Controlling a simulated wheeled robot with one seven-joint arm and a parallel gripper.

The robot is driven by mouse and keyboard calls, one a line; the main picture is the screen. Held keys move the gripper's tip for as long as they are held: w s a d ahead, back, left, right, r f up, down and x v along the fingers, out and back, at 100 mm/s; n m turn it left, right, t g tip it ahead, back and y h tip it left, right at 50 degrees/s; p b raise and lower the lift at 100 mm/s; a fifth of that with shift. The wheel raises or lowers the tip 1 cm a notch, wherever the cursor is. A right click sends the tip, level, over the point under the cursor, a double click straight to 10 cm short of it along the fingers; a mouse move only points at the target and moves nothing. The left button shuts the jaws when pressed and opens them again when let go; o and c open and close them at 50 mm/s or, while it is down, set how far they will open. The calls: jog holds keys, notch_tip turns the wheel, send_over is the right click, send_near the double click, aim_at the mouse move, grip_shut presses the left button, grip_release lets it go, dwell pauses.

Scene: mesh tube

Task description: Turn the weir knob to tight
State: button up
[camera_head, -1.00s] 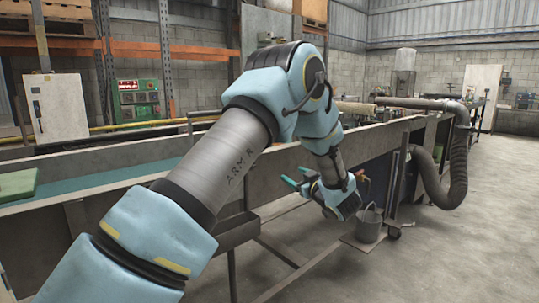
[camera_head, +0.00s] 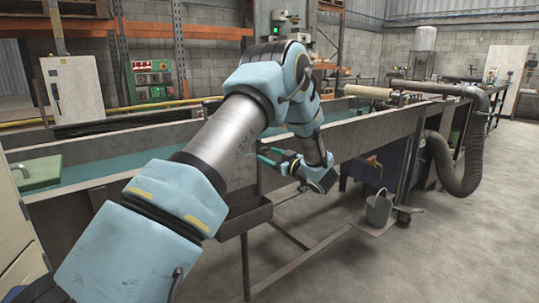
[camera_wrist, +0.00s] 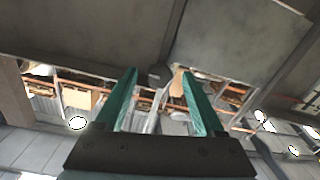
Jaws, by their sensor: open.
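In the wrist view the open fingers of my gripper (camera_wrist: 160,80) frame a distant rack with orange beams. A small orange-red part (camera_head: 374,161) shows under the trough to the right of my gripper, too small to identify. My arm hides part of the trough's middle.
A grey bucket (camera_head: 379,209) hangs or stands low beside the trough frame. A thick corrugated hose (camera_head: 459,175) bends down at the right. A green block (camera_head: 38,172) is at the trough's left. A green control box (camera_head: 152,80) stands behind. The floor at right is clear.

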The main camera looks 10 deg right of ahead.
jog(key=shift+w+a, duration=0.15)
jog(key=shift+w, duration=0.1)
grip_shut()
dwell(0.5)
